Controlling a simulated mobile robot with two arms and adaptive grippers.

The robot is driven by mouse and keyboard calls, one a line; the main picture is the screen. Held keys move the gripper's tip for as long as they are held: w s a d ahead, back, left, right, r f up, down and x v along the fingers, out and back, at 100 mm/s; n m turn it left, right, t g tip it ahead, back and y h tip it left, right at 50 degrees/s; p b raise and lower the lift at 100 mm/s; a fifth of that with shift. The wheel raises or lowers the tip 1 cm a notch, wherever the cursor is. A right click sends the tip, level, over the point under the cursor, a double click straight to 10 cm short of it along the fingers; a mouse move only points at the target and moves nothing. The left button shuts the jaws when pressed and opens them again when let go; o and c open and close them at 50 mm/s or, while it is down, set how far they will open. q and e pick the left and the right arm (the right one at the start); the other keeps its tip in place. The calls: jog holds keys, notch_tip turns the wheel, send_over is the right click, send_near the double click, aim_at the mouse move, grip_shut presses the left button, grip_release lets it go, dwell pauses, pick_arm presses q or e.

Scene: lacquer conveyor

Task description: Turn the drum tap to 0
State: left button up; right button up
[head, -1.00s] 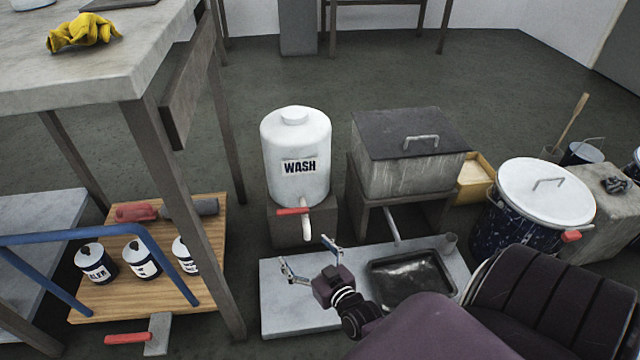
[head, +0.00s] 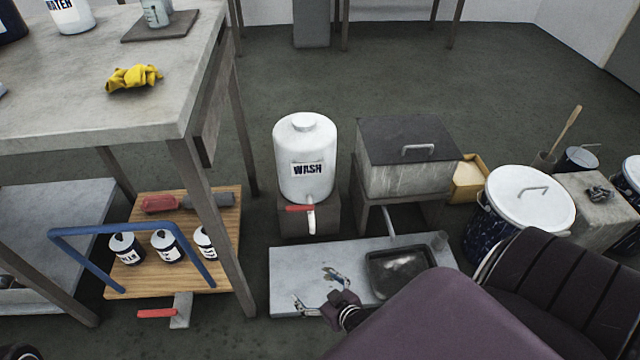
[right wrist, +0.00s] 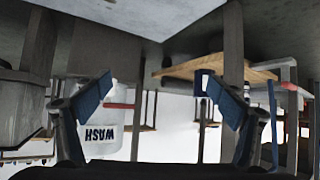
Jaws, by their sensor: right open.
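The white drum labelled WASH (head: 305,165) stands on a grey block. Its tap has a red lever (head: 299,208) lying roughly level and pointing left, and a white spout (head: 311,221) hanging down. No number marks are readable on it. My right gripper (head: 316,289) is open and empty, in front of the drum over the pale slab and apart from the tap. In the right wrist view the drum (right wrist: 104,147) and its red lever (right wrist: 118,105) show beyond the left finger of my right gripper (right wrist: 160,98). My left gripper is not in view.
A shallow black tray (head: 396,272) lies on the slab (head: 300,262). A lidded metal box (head: 405,155) stands right of the drum. A dark speckled, white-lidded drum (head: 530,195) is partly behind my arm. At left are the workbench (head: 150,112) and a wooden board (head: 150,280) with small cans.

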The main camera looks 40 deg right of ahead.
jog(key=shift+s+a+f+g+p, duration=0.1)
jog(key=shift+s+a+g+p, duration=0.2)
jog(key=shift+s, duration=0.4)
jog(key=shift+s+a+g+p, duration=0.1)
jog(key=shift+s+a+p, duration=0.15)
jog(key=shift+s+p, duration=0.35)
jog(key=shift+s, duration=0.1)
